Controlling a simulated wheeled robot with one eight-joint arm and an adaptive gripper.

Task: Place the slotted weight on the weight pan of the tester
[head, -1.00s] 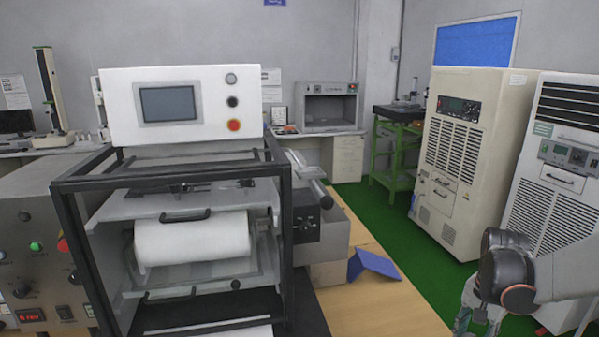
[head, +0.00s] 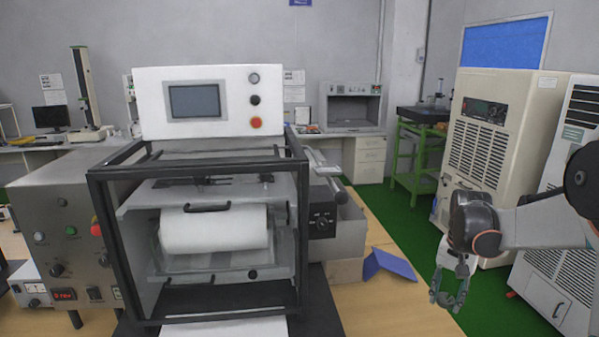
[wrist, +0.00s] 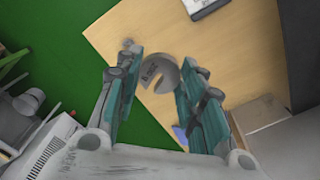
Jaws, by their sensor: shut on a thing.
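The slotted weight (wrist: 152,72) is a grey disc with a slot cut in from its edge, seen in the wrist view between the teal fingers of my gripper (wrist: 160,57). My gripper is shut on it. In the head view my gripper (head: 449,291) hangs at the lower right, fingers down, beside the table's right edge; the weight is too small to make out there. A black-framed machine (head: 205,318) with a screen and white roll stands on the table. I cannot make out a weight pan in any view.
The wooden table (head: 398,310) has clear room right of the machine. A blue folded piece (head: 392,264) and a cardboard box (head: 347,270) lie there. A beige cabinet (head: 492,125) and a white unit (head: 548,265) stand on the right. Green floor lies between.

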